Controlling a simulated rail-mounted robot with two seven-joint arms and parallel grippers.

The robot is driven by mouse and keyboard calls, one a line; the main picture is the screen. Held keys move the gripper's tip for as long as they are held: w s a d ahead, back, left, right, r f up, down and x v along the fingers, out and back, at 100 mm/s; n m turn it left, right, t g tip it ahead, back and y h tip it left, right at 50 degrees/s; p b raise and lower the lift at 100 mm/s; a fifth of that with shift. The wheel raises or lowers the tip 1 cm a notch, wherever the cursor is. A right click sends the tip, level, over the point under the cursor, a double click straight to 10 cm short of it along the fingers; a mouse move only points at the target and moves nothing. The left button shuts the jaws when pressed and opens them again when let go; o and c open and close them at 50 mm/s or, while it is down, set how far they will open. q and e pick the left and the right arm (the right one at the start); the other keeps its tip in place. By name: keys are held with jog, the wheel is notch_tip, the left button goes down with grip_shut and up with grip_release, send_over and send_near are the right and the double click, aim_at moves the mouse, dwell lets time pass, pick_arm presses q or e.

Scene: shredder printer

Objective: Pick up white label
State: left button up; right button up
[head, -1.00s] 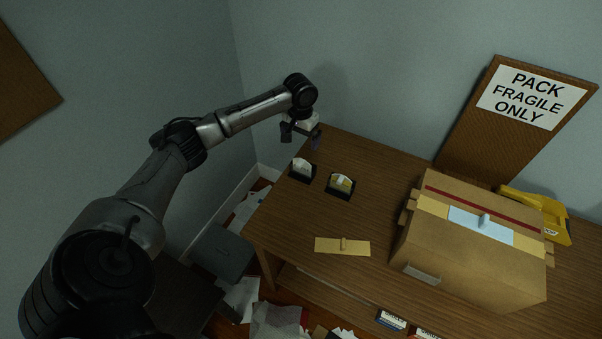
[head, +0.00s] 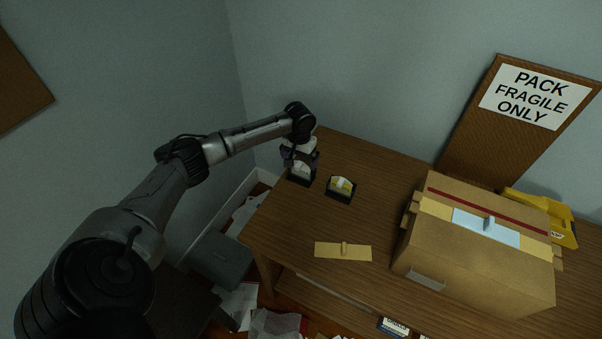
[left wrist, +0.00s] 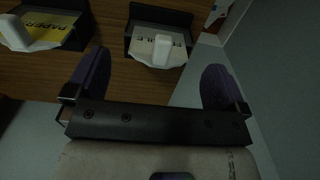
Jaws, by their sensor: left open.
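The white label (head: 301,170) stands in a small black holder at the left back of the table. In the left wrist view the white label (left wrist: 150,47) carries dark lettering and a white knob (left wrist: 162,49). My left gripper (head: 299,163) is directly above this holder, and its fingers partly hide the label in the head view. My right gripper is not in view.
A second black holder with a yellow label (head: 341,185) is just right of the white one. A yellow strip with a knob (head: 343,251) lies near the front edge. A large cardboard box (head: 475,260) fills the right side. The table middle is clear.

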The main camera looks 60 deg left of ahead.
aim_at(299, 164)
pick_arm(q)
notch_tip(299, 164, down, 5)
jog(key=shift+s+r+b, duration=0.15)
jog(key=shift+b, duration=0.75)
jog(key=shift+c, duration=0.6)
jog(key=shift+r, duration=0.1)
jog(key=c, duration=0.6)
jog(key=shift+o, duration=0.2)
jog(key=shift+r+p, duration=0.35)
jog(key=shift+r, duration=0.15)
notch_tip(299, 164, up, 3)
jog(key=shift+r+p, duration=0.1)
jog(key=shift+p, duration=0.6)
jog(key=w+d+r+p, duration=0.3)
jog(key=d+r, duration=0.3)
jog(key=d, duration=0.5)
jog(key=shift+w+r, duration=0.4)
jog(key=shift+w, duration=0.05)
